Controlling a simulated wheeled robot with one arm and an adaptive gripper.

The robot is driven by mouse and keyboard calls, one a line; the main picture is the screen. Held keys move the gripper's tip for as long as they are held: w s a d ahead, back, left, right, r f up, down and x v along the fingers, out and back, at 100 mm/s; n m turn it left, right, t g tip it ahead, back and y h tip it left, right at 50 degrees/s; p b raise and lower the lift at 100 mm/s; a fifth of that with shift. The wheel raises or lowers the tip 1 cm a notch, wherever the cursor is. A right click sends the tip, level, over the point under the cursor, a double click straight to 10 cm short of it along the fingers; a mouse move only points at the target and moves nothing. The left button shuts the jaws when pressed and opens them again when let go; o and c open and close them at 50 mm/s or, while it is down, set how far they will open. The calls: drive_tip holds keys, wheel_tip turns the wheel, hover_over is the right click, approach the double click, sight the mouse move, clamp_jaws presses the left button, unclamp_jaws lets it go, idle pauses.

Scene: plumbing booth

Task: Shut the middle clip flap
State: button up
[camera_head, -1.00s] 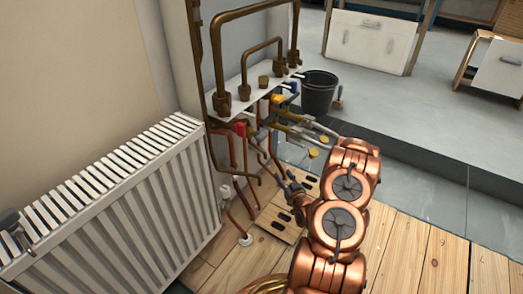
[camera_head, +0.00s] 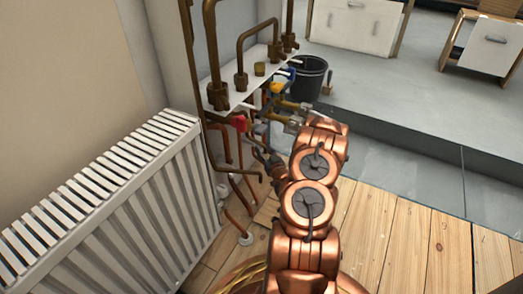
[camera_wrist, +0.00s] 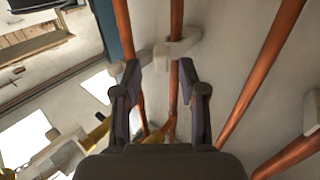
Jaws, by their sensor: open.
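In the wrist view a pale clip (camera_wrist: 181,46) sits around the middle copper pipe (camera_wrist: 175,14), just beyond my fingertips. A rounded arm of it sticks out to the right and a stub to the left; how far its flap stands open is hard to tell. My gripper (camera_wrist: 160,80) is open and empty, its two dark fingers on either side of the middle pipe's line. Another pale clip (camera_wrist: 311,112) is at the right edge. In the head view my gripper (camera_head: 268,160) is small and dark by the pipes, and the clips there cannot be made out.
More copper pipes run on the right (camera_wrist: 262,70) and left (camera_wrist: 123,22) of the middle one. A red-handled valve (camera_head: 238,122) and yellow valve parts (camera_head: 277,88) hang under the white shelf. A white radiator (camera_head: 130,215) stands left; a black bucket (camera_head: 309,78) stands behind.

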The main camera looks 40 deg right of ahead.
drive_tip(key=shift+b+x, duration=0.3)
drive_tip(key=shift+x, duration=0.8)
drive_tip(key=shift+a, duration=0.1)
clamp_jaws()
